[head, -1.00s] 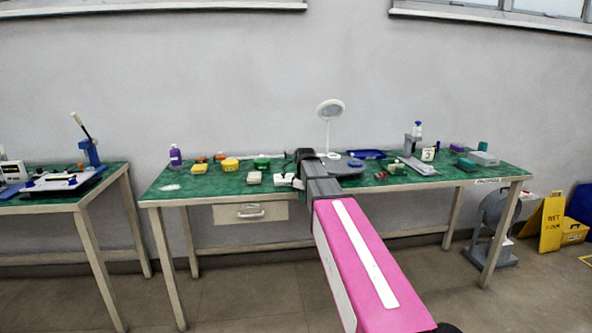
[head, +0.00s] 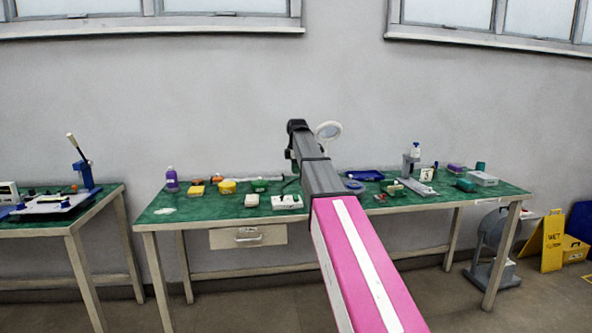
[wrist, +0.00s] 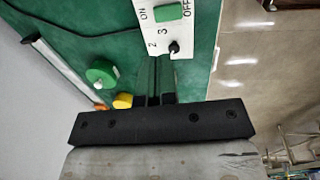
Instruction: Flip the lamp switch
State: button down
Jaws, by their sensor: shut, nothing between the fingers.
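A white switch panel shows at the top of the wrist view (wrist: 150,28), with a green rocker (wrist: 168,12) between ON and OFF marks and a small black toggle (wrist: 174,47) beside the figures 2 and 3. I cannot tell which one is the lamp switch. My gripper (wrist: 155,62) is shut and empty, its tips close to the panel's edge near the toggle; contact cannot be told. In the head view, a white block on the table (head: 286,202) looks like this panel. The round lamp head (head: 328,130) shows behind my arm, which hides most of its stand.
The green table (head: 225,207) also holds a yellow tub (head: 227,187), a purple bottle (head: 172,179) and a blue tray (head: 366,175). In the wrist view, a green round thing (wrist: 102,73) and a yellow thing (wrist: 123,101) lie left of my fingers.

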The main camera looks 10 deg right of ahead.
aim_at(296, 196)
jog(key=f, duration=0.3)
jog(key=w+f, duration=0.1)
jog(key=f, duration=0.6)
jog(key=shift+w+f, duration=0.25)
jog(key=shift+f, duration=0.05)
